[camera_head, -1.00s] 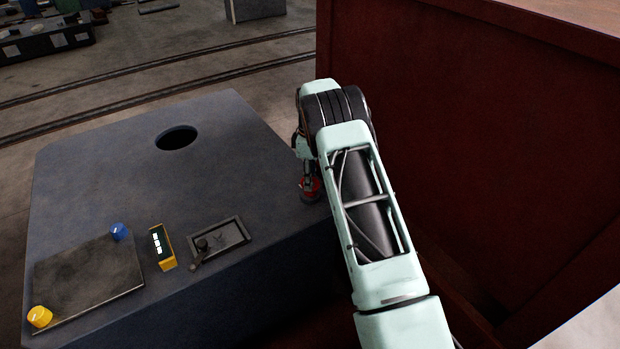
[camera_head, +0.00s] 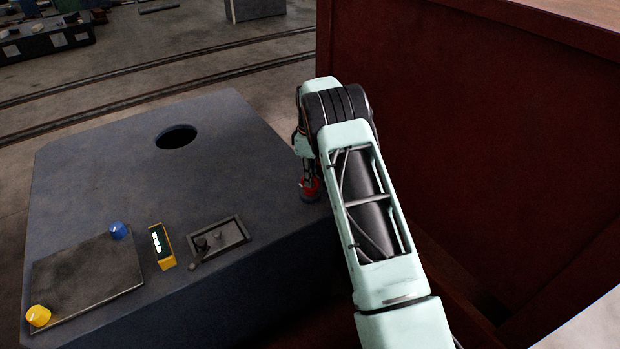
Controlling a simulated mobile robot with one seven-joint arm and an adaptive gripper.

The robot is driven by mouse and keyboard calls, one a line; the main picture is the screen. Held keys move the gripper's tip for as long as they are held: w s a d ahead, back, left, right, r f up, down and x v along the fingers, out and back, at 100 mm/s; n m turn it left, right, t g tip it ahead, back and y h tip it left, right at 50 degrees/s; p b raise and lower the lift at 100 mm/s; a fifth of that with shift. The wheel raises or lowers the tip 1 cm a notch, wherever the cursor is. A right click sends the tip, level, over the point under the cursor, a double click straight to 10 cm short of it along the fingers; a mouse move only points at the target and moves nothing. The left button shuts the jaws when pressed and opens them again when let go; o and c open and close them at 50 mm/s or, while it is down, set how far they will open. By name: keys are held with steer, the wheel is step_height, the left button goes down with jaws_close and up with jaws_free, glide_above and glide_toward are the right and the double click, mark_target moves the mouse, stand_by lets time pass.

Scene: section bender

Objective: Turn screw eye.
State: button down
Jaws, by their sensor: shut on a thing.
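A red knob-like part (camera_head: 313,189) on a dark round base sits near the right edge of the grey machine top (camera_head: 200,175). My gripper (camera_head: 308,182) points down at it and is shut on it, partly hidden behind my arm. The part is small and partly covered by the fingers, so its shape and whether it is the screw eye cannot be told. No other screw eye can be made out.
On the machine top are a round hole (camera_head: 176,137), a recessed lever plate (camera_head: 218,242), a yellow display box (camera_head: 162,247), a blue knob (camera_head: 118,230) and a yellow knob (camera_head: 38,316). A tall dark red wall (camera_head: 480,140) stands close to the right of my arm.

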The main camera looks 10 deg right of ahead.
steer(key=m+b, duration=0.1)
steer(key=m, duration=0.8)
steer(key=shift+m+b, duration=0.4)
steer(key=m, duration=0.5)
steer(key=shift+m, duration=2.7)
steer(key=c, duration=2)
jaws_free()
steer(key=shift+o, duration=0.2)
steer(key=shift+r, duration=0.1)
step_height(320, 180, up, 12)
